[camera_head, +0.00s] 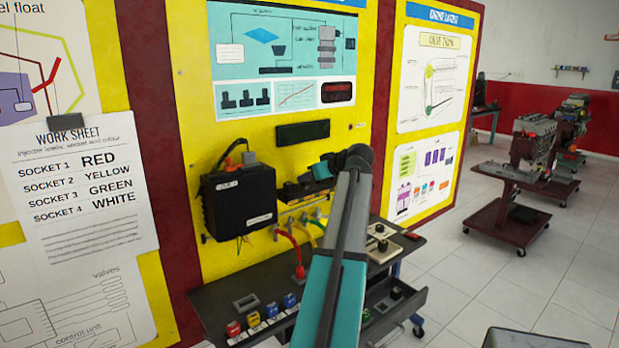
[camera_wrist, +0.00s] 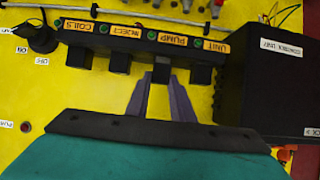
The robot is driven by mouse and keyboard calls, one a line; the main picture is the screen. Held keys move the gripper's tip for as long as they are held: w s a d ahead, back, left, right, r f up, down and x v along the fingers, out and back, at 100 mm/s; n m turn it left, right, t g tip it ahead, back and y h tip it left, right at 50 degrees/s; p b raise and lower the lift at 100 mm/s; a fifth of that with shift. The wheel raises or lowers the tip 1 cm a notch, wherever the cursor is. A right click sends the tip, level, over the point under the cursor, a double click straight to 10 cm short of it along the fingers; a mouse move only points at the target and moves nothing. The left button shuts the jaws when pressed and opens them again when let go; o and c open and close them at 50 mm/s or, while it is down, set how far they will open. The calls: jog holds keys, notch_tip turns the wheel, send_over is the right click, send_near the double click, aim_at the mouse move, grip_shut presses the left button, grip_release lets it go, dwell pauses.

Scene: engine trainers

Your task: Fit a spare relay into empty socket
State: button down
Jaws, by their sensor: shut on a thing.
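The black relay bar (camera_wrist: 130,40) is mounted on the yellow panel, with labels COILS, INJECT, PUMP and UNIT and small green lights beside them. It partly shows in the head view (camera_head: 300,190). Black relays sit under COILS (camera_wrist: 76,57), INJECT (camera_wrist: 118,62) and UNIT (camera_wrist: 200,75). My gripper (camera_wrist: 161,80) is shut on a black relay (camera_wrist: 161,73) at the PUMP position. That relay appears to touch the bar; I cannot tell how deep it sits. In the head view my arm hides the fingers.
The black control unit box (camera_head: 240,200) is close beside the bar. Cables and a red plug (camera_head: 300,271) hang below it. A dark bench (camera_head: 215,300) holds several coloured connectors (camera_head: 253,319). An open drawer (camera_head: 405,310) holds a small dark block (camera_head: 396,293).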

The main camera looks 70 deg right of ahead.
jog(key=shift+f, duration=0.3)
jog(key=c, duration=1.8)
grip_release()
jog(key=shift+s+r, duration=0.1)
jog(key=shift+w+r+p+v, duration=0.1)
jog(key=shift+r+p+v, duration=0.1)
jog(key=shift+v, duration=1)
jog(key=shift+w+r+p+v, duration=0.1)
jog(key=shift+r+p+v, duration=0.05)
jog(key=shift+v, duration=1.05)
jog(key=shift+d+r, duration=0.1)
jog(key=shift+r+p, duration=0.55)
jog(key=shift+r, duration=1.2)
jog(key=shift+o, duration=0.6)
